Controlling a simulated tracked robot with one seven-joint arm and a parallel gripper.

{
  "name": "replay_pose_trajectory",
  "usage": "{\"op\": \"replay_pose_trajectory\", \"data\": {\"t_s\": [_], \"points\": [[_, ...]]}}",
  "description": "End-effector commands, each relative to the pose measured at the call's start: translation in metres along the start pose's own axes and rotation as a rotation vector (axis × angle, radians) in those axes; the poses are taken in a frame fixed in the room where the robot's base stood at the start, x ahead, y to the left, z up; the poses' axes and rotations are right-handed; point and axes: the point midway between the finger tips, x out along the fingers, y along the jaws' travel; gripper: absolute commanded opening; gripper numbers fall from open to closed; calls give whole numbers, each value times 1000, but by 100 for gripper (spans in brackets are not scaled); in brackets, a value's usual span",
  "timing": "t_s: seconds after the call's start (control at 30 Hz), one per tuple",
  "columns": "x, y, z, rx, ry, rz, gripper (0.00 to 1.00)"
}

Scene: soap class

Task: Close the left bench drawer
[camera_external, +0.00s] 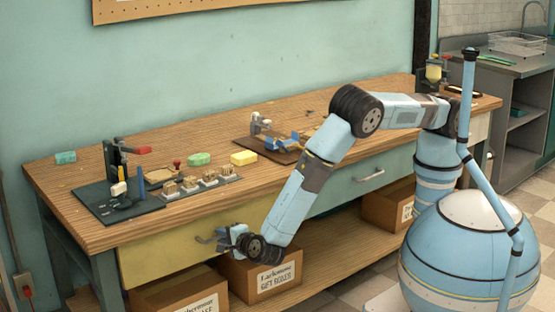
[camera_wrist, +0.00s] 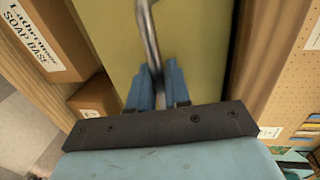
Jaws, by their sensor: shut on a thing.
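The left bench drawer (camera_external: 160,257) has a yellow front below the left part of the wooden bench top. It looks nearly flush under the bench edge; I cannot tell how far it stands out. Its metal bar handle (camera_wrist: 147,30) runs down the wrist view and passes between the two blue fingers. My gripper (camera_wrist: 158,76) is shut on this handle, close in front of the yellow front (camera_wrist: 202,45). In the external view my gripper (camera_external: 222,238) is at the drawer's right part, with the arm reaching down from the right. The fingers partly hide the handle.
Cardboard boxes (camera_external: 265,278) stand on the shelf just under the drawer. A second, pale green drawer (camera_external: 350,181) with its own handle is to the right. The bench top (camera_external: 120,160) carries soap bars, a stamp, tools and trays. The floor in front is free.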

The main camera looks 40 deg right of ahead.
Motion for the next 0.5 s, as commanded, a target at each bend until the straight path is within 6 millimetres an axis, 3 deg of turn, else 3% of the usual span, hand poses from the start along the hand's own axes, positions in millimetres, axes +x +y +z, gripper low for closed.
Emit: {"op": "replay_pose_trajectory", "data": {"t_s": [0.33,0.37,0.5], "points": [[6,2,-3,-4,4,2,0],[6,2,-3,-4,4,1,18],[6,1,-2,-3,4,0,29]]}}
